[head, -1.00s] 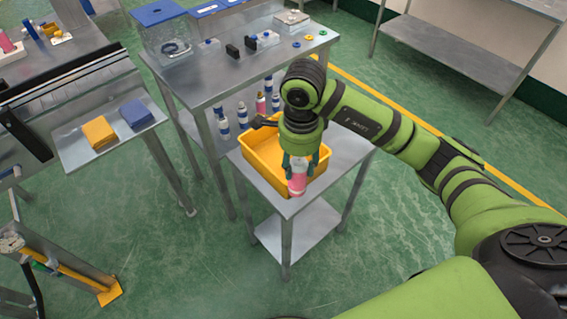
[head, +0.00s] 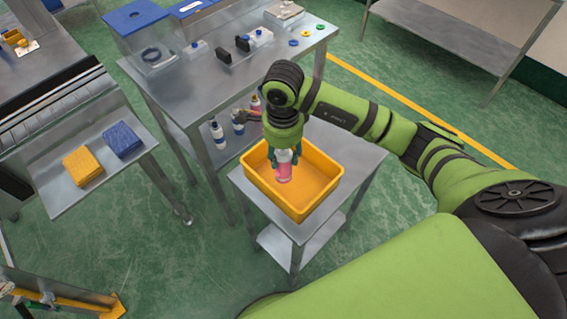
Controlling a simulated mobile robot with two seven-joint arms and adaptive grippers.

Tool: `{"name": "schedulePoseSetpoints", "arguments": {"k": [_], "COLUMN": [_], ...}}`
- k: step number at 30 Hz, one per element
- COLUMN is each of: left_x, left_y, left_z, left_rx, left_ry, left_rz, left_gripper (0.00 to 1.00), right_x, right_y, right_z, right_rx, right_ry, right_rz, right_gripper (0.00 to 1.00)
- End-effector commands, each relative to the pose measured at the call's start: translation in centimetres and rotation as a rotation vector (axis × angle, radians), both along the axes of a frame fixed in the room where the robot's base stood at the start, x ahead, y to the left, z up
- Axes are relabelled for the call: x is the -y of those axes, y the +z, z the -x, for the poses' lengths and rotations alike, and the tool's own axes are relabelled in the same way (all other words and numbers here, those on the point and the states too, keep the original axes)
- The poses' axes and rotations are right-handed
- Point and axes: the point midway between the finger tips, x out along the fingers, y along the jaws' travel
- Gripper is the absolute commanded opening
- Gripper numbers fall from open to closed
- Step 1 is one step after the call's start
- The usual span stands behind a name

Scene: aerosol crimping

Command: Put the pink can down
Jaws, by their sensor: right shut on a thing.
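The pink can (head: 284,172) has a pink body and a pale upper part. My right gripper (head: 284,157) comes down from above and is shut on its upper part. The can is upright, in front of or inside the yellow tray (head: 296,208), over its left half. I cannot tell whether its base touches the tray floor. The tray sits on a small metal table (head: 345,155). My left gripper is not in view.
A larger metal table (head: 205,95) behind holds a clear box with a blue lid (head: 145,38) and small parts. Several cans, including a white and blue one (head: 217,134), stand on its lower shelf. The tray's right half is bare. Yellow and blue pads (head: 83,166) lie at left.

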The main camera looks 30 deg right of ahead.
Motion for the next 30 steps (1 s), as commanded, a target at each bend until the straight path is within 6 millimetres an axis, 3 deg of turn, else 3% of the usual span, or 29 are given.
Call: {"name": "schedulePoseSetpoints", "arguments": {"k": [3,7,13,18,25,26,27,30], "left_x": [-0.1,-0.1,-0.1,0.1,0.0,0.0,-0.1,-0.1], "left_y": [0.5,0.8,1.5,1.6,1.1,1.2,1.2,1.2], "left_z": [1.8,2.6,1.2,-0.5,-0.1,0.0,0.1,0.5], "left_rx": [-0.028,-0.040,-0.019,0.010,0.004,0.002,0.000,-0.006], "left_ry": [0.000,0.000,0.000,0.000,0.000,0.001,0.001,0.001], "left_rz": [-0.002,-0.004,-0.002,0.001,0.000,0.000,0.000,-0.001], "left_gripper": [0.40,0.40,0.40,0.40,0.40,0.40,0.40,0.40], "right_x": [0.0,0.0,0.0,0.0,0.0,0.0,0.0,0.0], "right_y": [-1.4,-2.7,-5.3,-5.6,-6.0,-5.9,-5.9,-5.9], "right_z": [0.0,0.1,0.1,0.0,0.0,0.0,0.0,0.0], "right_rx": [-0.001,-0.003,-0.002,0.003,0.002,0.002,0.002,0.002], "right_ry": [0.000,0.000,0.000,0.001,0.002,0.002,0.002,0.001], "right_rz": [0.000,0.000,0.000,0.001,0.001,0.001,0.000,0.001], "right_gripper": [0.11,0.11,0.11,0.11,0.10,0.50,0.66,0.66]}}
